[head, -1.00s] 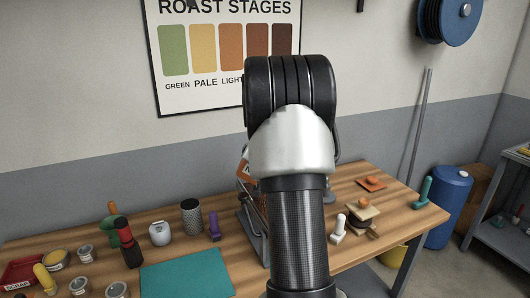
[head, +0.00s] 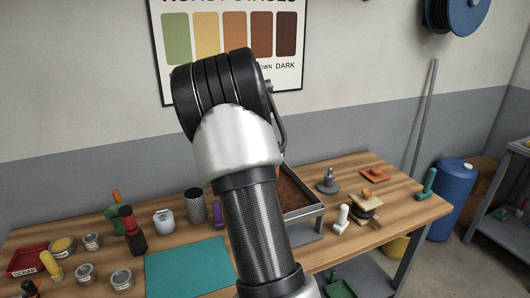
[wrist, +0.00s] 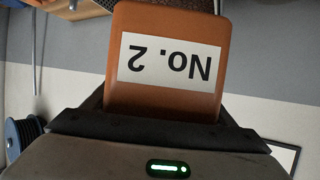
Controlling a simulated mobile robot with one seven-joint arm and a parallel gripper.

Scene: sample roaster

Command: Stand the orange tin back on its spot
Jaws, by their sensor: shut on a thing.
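The orange tin (wrist: 165,80) fills the middle of the wrist view, with a white "No. 2" label that reads upside down there. My gripper (wrist: 162,112) is shut on it, with dark fingers at both sides of its lower part in that view. The tin is off the bench, with wall and bench edge behind it. In the head view my arm hides both gripper and tin. A flat orange pad (head: 375,174) lies at the bench's back right; I cannot tell whether it is the tin's spot.
On the wooden bench (head: 330,259) stand a tray of brown grains (head: 296,192), a teal mat (head: 187,266), a grey weight-like piece (head: 327,183), a white-handled tool (head: 342,218) and a dark grinder-like piece (head: 131,232). Several small tins (head: 85,273) and a red scrap tray (head: 27,259) crowd the left.

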